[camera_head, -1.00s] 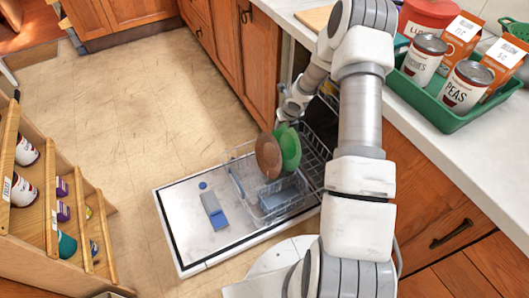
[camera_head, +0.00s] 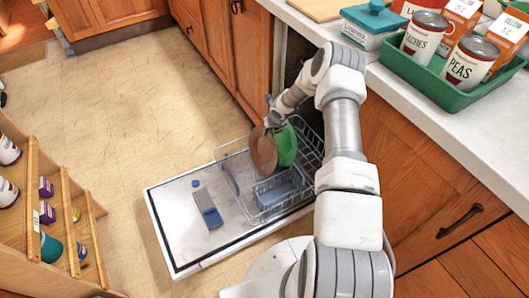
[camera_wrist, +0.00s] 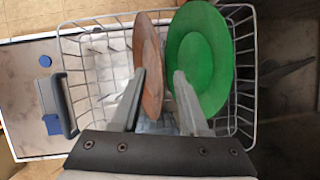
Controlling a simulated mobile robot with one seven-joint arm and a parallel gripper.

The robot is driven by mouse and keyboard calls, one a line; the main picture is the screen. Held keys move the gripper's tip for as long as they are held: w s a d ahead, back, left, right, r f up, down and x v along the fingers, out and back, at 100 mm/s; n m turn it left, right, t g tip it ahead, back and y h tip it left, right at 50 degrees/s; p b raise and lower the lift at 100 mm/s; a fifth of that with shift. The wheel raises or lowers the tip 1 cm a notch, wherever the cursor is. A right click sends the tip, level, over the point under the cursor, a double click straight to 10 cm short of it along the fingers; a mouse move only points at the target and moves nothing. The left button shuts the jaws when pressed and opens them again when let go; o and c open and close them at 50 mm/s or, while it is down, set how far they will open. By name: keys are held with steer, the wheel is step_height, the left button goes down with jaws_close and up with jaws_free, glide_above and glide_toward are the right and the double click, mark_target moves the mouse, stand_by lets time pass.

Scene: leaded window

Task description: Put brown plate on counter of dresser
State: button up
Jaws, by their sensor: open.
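The brown plate (camera_head: 263,152) stands on edge in the wire rack (camera_head: 312,165) of the open dishwasher, left of a green plate (camera_head: 286,148). In the wrist view, the brown plate (camera_wrist: 148,62) is seen nearly edge-on. My gripper (camera_wrist: 160,75) is open, its fingers pointing at the plates. The left finger lies by the brown plate's left side. The right finger shows between the brown plate and the green plate (camera_wrist: 200,60), overlapping the green one. Whether either finger touches a plate, I cannot tell. In the head view, my gripper is largely hidden by my arm.
The dishwasher door (camera_head: 175,215) lies folded down. A white counter (camera_head: 445,120) runs along the right, with a green tray (camera_head: 455,98) of cans and boxes and a teal-lidded container (camera_head: 372,22). A wooden shelf (camera_head: 50,225) stands left. Open floor lies between.

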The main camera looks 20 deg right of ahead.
steer(key=x, duration=0.2)
steer(key=shift+w+f, duration=0.1)
steer(key=shift+f, duration=0.2)
jaws_close()
steer(key=shift+r, duration=0.1)
stand_by(1.1)
